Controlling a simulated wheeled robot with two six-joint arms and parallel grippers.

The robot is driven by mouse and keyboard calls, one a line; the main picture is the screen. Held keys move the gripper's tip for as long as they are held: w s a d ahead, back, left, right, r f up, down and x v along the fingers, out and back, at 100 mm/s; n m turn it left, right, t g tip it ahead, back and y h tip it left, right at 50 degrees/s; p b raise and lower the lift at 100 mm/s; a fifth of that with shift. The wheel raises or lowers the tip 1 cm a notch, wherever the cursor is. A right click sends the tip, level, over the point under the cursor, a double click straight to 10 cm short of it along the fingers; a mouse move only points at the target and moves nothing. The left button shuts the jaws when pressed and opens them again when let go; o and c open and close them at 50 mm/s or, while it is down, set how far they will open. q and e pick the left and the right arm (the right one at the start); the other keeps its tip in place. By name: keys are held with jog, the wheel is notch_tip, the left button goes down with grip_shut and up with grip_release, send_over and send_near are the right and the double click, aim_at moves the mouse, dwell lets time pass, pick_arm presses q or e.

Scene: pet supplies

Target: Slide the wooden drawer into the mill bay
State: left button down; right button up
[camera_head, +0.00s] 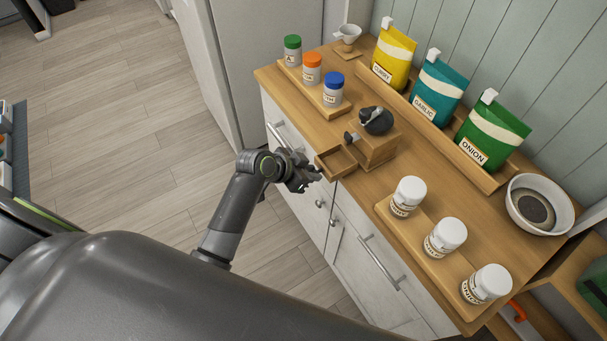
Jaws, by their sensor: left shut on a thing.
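The small open-topped wooden drawer (338,164) is at the counter's front edge, its near end out toward the edge. The mill (380,152) is a wooden box with a dark metal top and a crank with a dark knob, standing on the counter just behind the drawer. The drawer's far end is close to the mill's front; I cannot tell whether it is inside the bay, whose opening is hidden. My left gripper (313,176) is shut on the drawer's near end, its fingertips small and partly unclear. My right gripper is not in view.
Capped jars stand on a wooden tray (291,72) at the back left, and white-lidded jars on another tray (412,229) at the front right. Seasoning bags stand in a rack (398,101) along the wall. A white bowl (513,205) is at right. Cabinet handles (378,262) project below the counter.

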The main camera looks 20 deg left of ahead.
aim_at(349, 155)
pick_arm(q)
jog(key=shift+w+d, duration=0.2)
jog(key=shift+w, duration=0.05)
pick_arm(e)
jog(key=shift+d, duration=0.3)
pick_arm(q)
jog(key=shift+w+d, duration=0.1)
jog(key=shift+w, duration=0.05)
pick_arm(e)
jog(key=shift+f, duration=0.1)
pick_arm(q)
jog(key=shift+w+d, duration=0.2)
jog(key=shift+w+d+b, duration=0.25)
jog(key=shift+w+d, duration=0.45)
jog(key=shift+w, duration=0.2)
jog(key=shift+w+d+b, duration=0.25)
jog(key=shift+w+d, duration=0.4)
jog(key=shift+w, duration=0.2)
jog(key=shift+w+d+b, duration=0.4)
jog(key=shift+w+d, duration=0.4)
jog(key=shift+w, duration=0.25)
jog(key=shift+w+d+b, duration=0.35)
jog(key=shift+w+d, duration=0.45)
jog(key=shift+w, duration=0.2)
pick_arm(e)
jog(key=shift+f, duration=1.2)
